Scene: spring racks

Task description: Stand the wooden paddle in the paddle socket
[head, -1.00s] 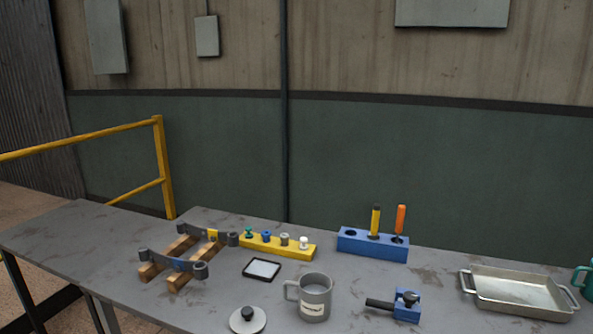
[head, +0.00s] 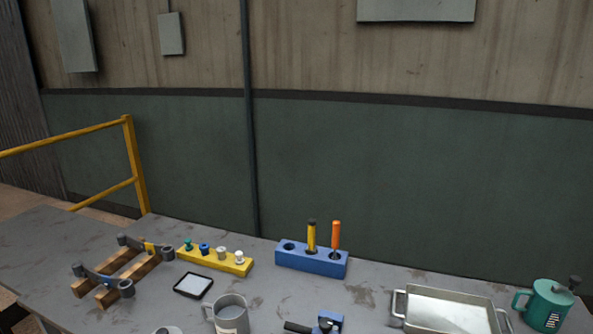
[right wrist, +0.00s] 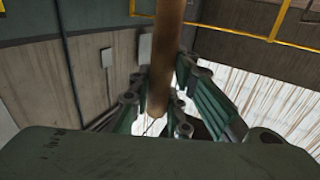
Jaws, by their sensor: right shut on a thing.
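In the right wrist view my right gripper (right wrist: 158,100) is shut on a round wooden bar (right wrist: 165,45), which looks like the paddle's handle. The bar runs from the top edge down between the green fingers, and the rest of it is out of view. In the head view neither gripper nor the paddle shows. A blue block (head: 311,260) stands on the table with an empty hole at its left end. A yellow tool (head: 311,237) and an orange tool (head: 336,238) stand upright in it. I cannot tell whether this block is the paddle socket.
On the table are a yellow peg rack (head: 213,260), wooden rails with dark bars (head: 121,268), a small black-rimmed tray (head: 193,286), a grey mug (head: 231,317), a small blue fixture (head: 328,322), a metal pan (head: 449,312) and a green mug (head: 546,306). A yellow railing (head: 134,165) stands at left.

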